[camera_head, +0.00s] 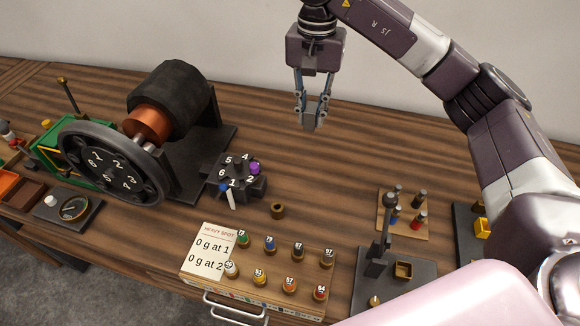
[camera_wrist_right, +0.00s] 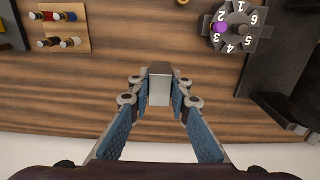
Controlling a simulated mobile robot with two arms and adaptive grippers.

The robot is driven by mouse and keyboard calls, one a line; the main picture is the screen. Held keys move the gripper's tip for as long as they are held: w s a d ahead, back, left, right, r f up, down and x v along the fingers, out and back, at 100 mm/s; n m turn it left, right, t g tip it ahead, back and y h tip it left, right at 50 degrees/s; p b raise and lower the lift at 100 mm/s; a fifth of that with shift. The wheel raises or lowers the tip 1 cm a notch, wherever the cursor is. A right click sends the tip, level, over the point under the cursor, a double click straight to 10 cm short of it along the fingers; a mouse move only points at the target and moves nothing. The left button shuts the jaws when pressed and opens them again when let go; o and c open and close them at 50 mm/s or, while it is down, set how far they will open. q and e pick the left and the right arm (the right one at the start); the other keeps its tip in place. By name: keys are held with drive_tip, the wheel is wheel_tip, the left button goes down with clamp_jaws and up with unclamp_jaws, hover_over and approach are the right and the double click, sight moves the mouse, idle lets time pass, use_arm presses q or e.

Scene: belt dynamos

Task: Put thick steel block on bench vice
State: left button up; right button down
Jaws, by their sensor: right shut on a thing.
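My right gripper (camera_head: 313,108) is shut on a grey steel block (camera_head: 311,119) and holds it above the wooden bench top, toward the back. In the right wrist view the block (camera_wrist_right: 160,84) sits between the two blue-padded fingers, its pale face toward the camera. I cannot pick out the bench vice with certainty. A dark fixture (camera_head: 250,189) with numbered faces, a purple knob and a pale lever stands on the bench, left of and nearer than the gripper. It also shows at upper right in the right wrist view (camera_wrist_right: 238,30). My left gripper is not in view.
A large dynamo with a black handwheel (camera_head: 112,168) stands at left. A wooden rack (camera_head: 215,285) of numbered weights and a note lies in front. A small brown cup (camera_head: 278,211), a peg board (camera_head: 403,227) and a dark post stand (camera_head: 378,264) are nearby. Bench below the block is clear.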

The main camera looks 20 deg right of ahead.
wheel_tip(320, 180, down, 8)
drive_tip(key=p, duration=0.2)
hover_over(306, 180)
wheel_tip(306, 180, down, 6)
drive_tip(key=shift+s+d+f, duration=0.1)
drive_tip(key=shift+f, duration=0.15)
wheel_tip(306, 180, down, 4)
drive_tip(key=shift+f+p, duration=0.1)
drive_tip(key=shift+p, duration=0.4)
drive_tip(key=shift+f, duration=0.2)
drive_tip(key=shift+f+b, duration=0.2)
drive_tip(key=shift+b, duration=0.1)
drive_tip(key=c, duration=1.8)
unclamp_jaws()
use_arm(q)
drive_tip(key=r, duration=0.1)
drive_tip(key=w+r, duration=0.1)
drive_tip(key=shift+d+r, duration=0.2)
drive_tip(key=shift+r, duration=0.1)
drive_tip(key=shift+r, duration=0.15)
use_arm(e)
drive_tip(key=shift+r, duration=0.15)
